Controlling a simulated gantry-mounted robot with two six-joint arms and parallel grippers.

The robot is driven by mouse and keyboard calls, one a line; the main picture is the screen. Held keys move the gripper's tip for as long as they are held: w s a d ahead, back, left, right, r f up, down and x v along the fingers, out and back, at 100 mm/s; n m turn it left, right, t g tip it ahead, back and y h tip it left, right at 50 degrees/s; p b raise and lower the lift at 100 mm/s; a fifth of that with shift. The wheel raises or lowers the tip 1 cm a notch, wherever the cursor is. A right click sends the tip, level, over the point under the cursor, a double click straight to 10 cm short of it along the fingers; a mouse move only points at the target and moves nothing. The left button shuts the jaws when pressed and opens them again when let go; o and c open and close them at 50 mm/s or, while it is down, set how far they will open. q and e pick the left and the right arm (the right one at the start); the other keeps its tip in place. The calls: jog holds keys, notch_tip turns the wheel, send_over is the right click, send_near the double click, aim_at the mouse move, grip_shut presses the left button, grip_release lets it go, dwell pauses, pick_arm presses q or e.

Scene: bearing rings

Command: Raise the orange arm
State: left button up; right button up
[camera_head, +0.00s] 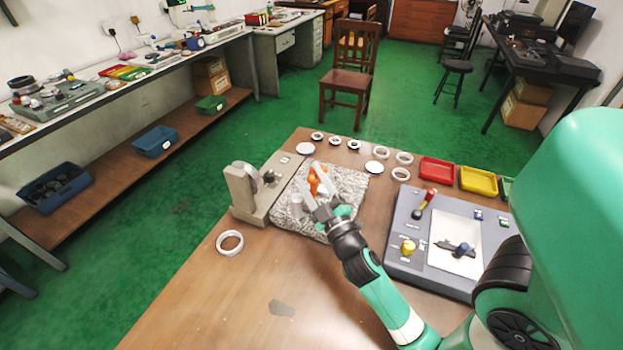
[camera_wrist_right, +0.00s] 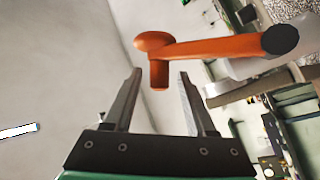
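The orange arm (camera_head: 317,180) stands above the speckled stone plate on the table, partly hidden by my gripper in the head view. In the right wrist view the orange arm (camera_wrist_right: 215,49) is a bar with a rounded knob and short stub at its left end and a dark round pivot at its right end. My right gripper (camera_head: 316,183) is open. In the wrist view its fingers (camera_wrist_right: 159,74) stand on either side of the stub's lower end, with gaps showing; I cannot tell whether the stub is at finger depth. My left gripper is not in view.
A grey fixture (camera_head: 243,192) stands left of the stone plate (camera_head: 290,215). A control panel (camera_head: 408,235) with levers lies to the right. Several rings line the back edge, beside a red tray (camera_head: 437,171) and a yellow tray (camera_head: 478,181). A loose ring (camera_head: 230,243) lies front left.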

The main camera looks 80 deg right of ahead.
notch_tip(320, 180, up, 3)
jog(key=p, duration=0.2)
jog(key=shift+r+p, duration=0.1)
jog(key=shift+p, duration=0.3)
jog(key=s+a+r+p, duration=0.7)
jog(key=a+r+p, duration=0.1)
jog(key=a, duration=0.4)
jog(key=shift+r+p, duration=0.4)
jog(key=shift+r, duration=0.5)
jog(key=shift+w+a, duration=0.1)
